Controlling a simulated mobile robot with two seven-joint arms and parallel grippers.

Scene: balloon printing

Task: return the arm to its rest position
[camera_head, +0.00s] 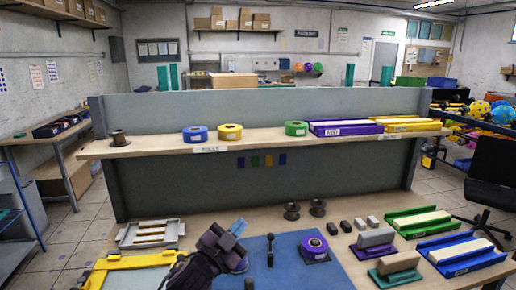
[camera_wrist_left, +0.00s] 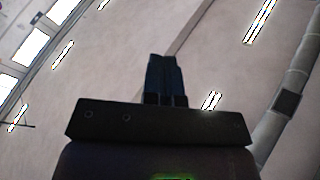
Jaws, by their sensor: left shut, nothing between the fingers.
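My left gripper (camera_head: 232,234) is in the lower middle of the head view, raised over the workbench at the left edge of the blue mat (camera_head: 290,262). Its fingers are together with nothing between them. In the left wrist view the shut fingers (camera_wrist_left: 166,80) point toward the ceiling and wall, with no object near them. My right gripper does not show in either view.
A purple roll (camera_head: 314,246) and a small black upright tool (camera_head: 270,250) are on the mat. A yellow-edged frame (camera_head: 130,262) and grey tray (camera_head: 150,234) lie left of the gripper. Colored stands and trays (camera_head: 462,250) fill the right side. A shelf (camera_head: 260,143) with rolls stands behind.

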